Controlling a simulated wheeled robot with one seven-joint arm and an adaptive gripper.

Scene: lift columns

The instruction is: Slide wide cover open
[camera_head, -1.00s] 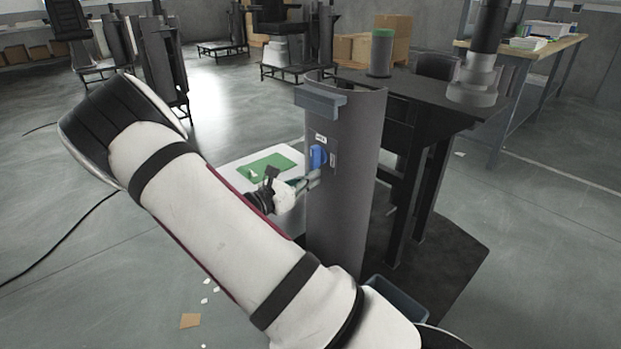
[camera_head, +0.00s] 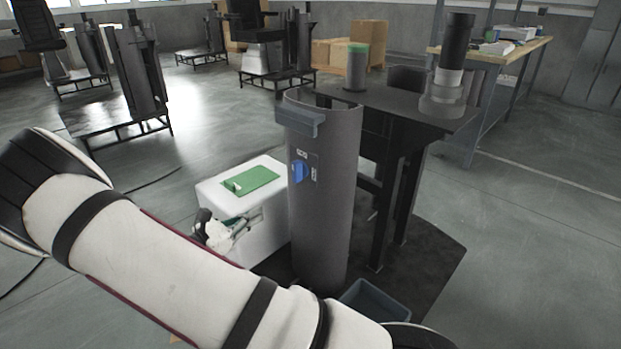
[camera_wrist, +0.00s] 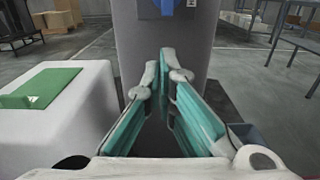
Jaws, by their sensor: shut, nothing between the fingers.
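The wide cover (camera_head: 325,215) is a tall, upright, dark grey curved panel beside a black-topped stand, with a grey block handle (camera_head: 300,119) across its upper edge. A blue knob (camera_head: 299,172) sits on its front below the handle, and the knob's lower part shows in the wrist view (camera_wrist: 167,5). My gripper (camera_head: 251,217) is left of the cover and lower than the knob, empty and apart from both. In the wrist view its teal-padded fingers (camera_wrist: 166,68) are shut and point toward the cover (camera_wrist: 205,50). The handle is out of the wrist view.
A white box (camera_head: 267,227) with a green top panel (camera_head: 250,180) stands left of the cover, close to my gripper. A blue-grey bin (camera_head: 375,300) is at the cover's foot. The black stand top (camera_head: 400,98) carries a green-topped cylinder (camera_head: 357,66) and a dark column (camera_head: 450,65).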

